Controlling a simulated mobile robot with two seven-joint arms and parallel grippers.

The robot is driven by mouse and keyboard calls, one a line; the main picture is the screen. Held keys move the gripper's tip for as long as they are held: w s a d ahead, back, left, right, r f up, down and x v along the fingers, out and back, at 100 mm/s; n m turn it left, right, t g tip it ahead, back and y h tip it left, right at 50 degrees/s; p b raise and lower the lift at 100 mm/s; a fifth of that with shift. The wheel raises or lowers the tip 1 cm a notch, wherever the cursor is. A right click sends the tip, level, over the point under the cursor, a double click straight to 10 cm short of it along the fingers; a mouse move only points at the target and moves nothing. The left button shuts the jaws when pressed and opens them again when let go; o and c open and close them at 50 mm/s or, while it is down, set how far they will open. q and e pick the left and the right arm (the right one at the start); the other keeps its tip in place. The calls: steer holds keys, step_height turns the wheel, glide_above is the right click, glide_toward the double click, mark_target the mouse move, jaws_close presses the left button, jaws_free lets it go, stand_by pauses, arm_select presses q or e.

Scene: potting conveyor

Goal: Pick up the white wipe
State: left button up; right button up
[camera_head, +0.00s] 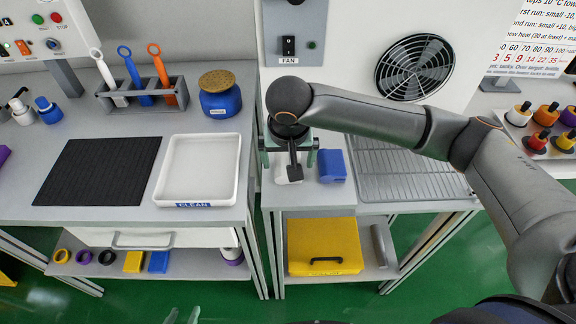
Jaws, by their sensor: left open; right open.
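The white wipe (281,173) lies on the narrow grey counter in the middle, beside a folded blue cloth (333,166). My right gripper (289,158) is over the white wipe, pointing down, with its fingers spread to either side. The gripper hides much of the wipe, and I cannot tell whether the fingers touch it. My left gripper (182,316) shows only its fingertips at the bottom edge; they are apart with nothing between them.
A white tray marked CLEAN (191,203) and a black mat (100,171) lie on the left bench. A tool rack (143,97) and a blue jar (220,101) stand behind. A metal drain rack (405,178) is right of the blue cloth.

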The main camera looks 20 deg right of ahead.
steer(key=shift+w+f, duration=0.15)
steer(key=shift+f, duration=0.55)
steer(key=c, duration=1.3)
